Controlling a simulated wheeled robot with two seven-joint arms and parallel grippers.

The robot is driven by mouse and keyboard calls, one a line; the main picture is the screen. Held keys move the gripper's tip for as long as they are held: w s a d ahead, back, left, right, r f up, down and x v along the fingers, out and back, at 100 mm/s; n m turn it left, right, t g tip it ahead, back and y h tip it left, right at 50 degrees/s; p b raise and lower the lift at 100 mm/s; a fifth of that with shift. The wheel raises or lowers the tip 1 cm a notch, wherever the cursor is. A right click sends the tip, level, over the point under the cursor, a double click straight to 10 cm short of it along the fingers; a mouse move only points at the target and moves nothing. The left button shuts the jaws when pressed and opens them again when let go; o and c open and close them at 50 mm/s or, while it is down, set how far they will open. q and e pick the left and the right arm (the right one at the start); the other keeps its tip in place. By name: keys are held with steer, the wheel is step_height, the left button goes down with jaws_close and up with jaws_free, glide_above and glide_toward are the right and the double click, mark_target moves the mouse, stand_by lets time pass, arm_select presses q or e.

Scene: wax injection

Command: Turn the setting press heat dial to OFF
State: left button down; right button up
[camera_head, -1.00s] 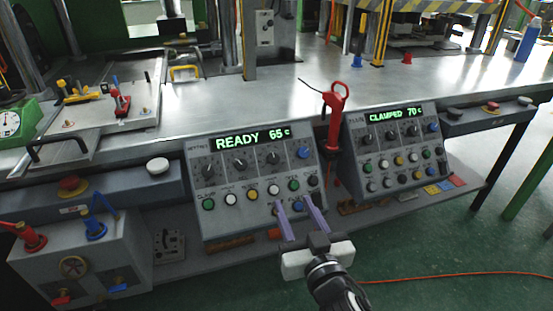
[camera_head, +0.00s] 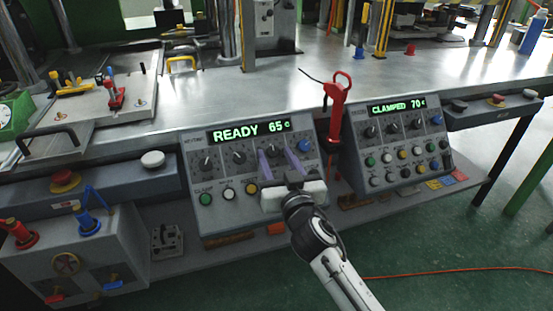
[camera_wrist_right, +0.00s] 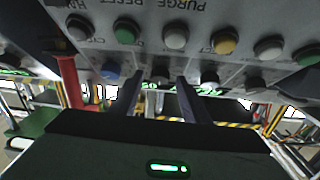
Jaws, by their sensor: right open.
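The setting press panel (camera_head: 192,140) has a lit display (camera_head: 249,131) reading READY 65 C. Below it is a row of dials: a black one (camera_head: 207,163), another black one (camera_head: 239,157), one mostly hidden by my gripper, and a blue one (camera_head: 304,146). Their small labels cannot be read, so I cannot tell which is heat. My right gripper (camera_head: 277,156) is open in front of the dial row's right half. In the wrist view the panel is upside down, with a dial (camera_wrist_right: 160,75) between the fingertips (camera_wrist_right: 158,84); contact cannot be told. My left gripper is not in view.
A red-handled tool (camera_head: 336,115) stands right of the panel. A second panel (camera_head: 352,150) reading CLAMPED 70 C is further right. Coloured buttons, including a green one (camera_head: 205,199), line the lower panel.

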steer(key=c, duration=1.1)
steer(key=shift+o, duration=0.2)
steer(key=shift+r+p, duration=0.1)
steer(key=shift+p, duration=0.25)
